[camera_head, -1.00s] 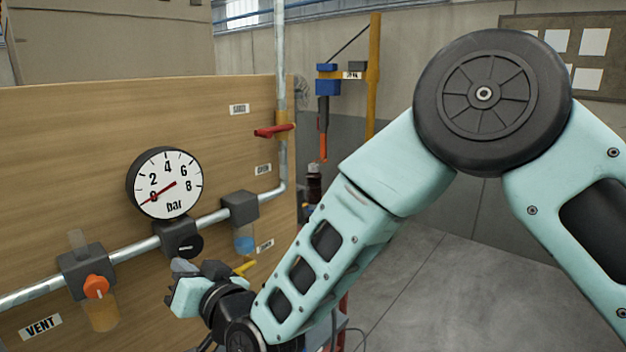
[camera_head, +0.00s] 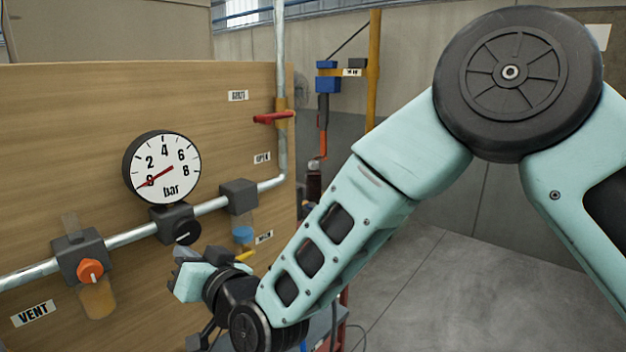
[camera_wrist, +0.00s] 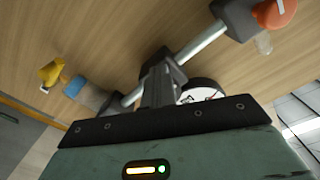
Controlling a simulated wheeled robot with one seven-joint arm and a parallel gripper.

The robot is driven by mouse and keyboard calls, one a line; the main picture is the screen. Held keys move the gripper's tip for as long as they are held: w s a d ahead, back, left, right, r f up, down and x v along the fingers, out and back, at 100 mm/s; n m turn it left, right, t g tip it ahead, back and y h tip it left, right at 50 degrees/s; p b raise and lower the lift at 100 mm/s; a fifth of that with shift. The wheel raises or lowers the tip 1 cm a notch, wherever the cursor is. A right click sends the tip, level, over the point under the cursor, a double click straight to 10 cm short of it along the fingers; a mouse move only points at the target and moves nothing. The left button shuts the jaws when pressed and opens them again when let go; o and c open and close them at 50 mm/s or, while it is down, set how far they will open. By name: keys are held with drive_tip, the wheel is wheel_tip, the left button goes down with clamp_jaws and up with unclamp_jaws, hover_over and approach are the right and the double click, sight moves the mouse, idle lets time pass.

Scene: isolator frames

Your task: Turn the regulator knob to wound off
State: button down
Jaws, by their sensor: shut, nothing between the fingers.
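The regulator knob (camera_head: 187,233) is a round black knob on the front of a dark block, below the pressure gauge (camera_head: 162,167). The gauge needle points at about 0 bar. My gripper (camera_head: 184,254) is just below and in front of the knob in the head view; I cannot tell whether it touches. In the wrist view my gripper's fingers (camera_wrist: 160,88) are shut together with nothing between them, over the regulator block (camera_wrist: 156,66). They hide the knob there, and the gauge (camera_wrist: 205,88) shows partly beside them.
The pipe (camera_head: 130,236) runs across the wooden panel (camera_head: 60,130). An orange knob (camera_head: 90,270) is at left, a block with a blue-topped bowl (camera_head: 243,235) at right. A yellow handle (camera_head: 245,256) is close to my gripper. A red lever (camera_head: 272,118) is higher up.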

drive_tip(key=shift+w+d+f+b, duration=0.15)
drive_tip(key=shift+w+d+b, duration=0.3)
drive_tip(key=shift+b, duration=0.8)
drive_tip(key=shift+w+d+b, duration=0.1)
drive_tip(key=shift+w+b, duration=0.25)
drive_tip(key=shift+b, duration=0.4)
drive_tip(key=shift+s+f+b, duration=0.1)
drive_tip(key=shift+f+b, duration=0.3)
drive_tip(key=shift+b, duration=0.35)
drive_tip(key=b+v, duration=0.2)
drive_tip(key=v, duration=0.4)
drive_tip(key=shift+f, duration=0.1)
